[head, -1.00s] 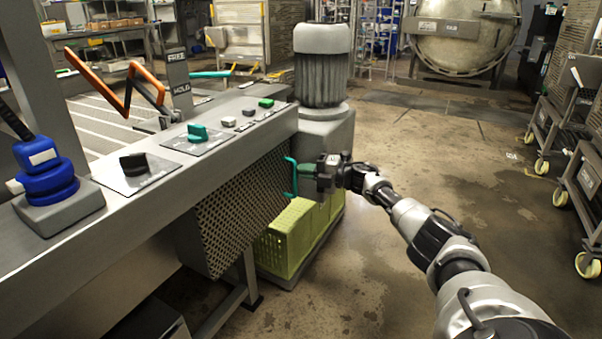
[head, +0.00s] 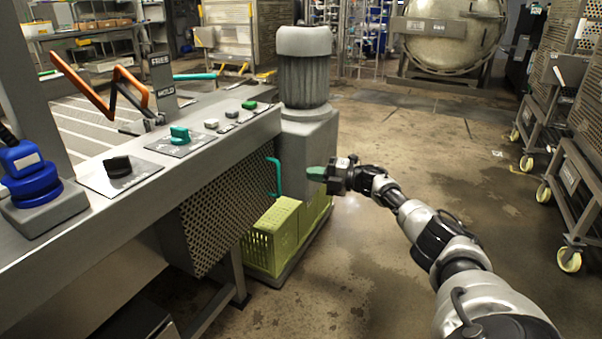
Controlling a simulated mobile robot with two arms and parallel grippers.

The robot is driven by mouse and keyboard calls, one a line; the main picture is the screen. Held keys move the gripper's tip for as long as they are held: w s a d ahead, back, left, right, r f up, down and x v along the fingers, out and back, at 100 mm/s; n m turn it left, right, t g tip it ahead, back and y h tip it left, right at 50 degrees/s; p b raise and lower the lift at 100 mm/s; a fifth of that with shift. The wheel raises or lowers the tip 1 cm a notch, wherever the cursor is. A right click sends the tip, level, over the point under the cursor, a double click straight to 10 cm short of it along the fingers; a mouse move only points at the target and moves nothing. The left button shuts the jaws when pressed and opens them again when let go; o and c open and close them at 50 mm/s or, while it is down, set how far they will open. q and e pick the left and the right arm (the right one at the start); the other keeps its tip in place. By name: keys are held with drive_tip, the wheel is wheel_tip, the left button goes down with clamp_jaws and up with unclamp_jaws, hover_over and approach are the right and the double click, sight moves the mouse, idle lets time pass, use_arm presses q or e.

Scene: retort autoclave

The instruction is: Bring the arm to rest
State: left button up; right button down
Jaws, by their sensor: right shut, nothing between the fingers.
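My right arm reaches in from the lower right of the head view. Its gripper (head: 316,173) is shut and empty, with green fingertips pointing left. It hangs in the air in front of the grey motor housing (head: 308,150), to the right of the teal handle (head: 274,178) on the mesh guard (head: 225,215). A gap shows between the fingertips and the handle. My left gripper is not in view.
The machine bench (head: 130,215) with knobs and an orange lever (head: 95,90) fills the left. Yellow-green crates (head: 272,240) stand below the motor. Wheeled racks (head: 575,190) line the right. Open floor (head: 430,150) lies between.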

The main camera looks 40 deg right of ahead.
drive_tip(key=s+d, duration=0.2)
drive_tip(key=d, duration=0.1)
drive_tip(key=s+d, duration=0.1)
drive_tip(key=shift+s+d+r, duration=0.1)
drive_tip(key=shift+s+d, duration=0.15)
drive_tip(key=shift+d, duration=0.1)
drive_tip(key=shift+a, duration=0.1)
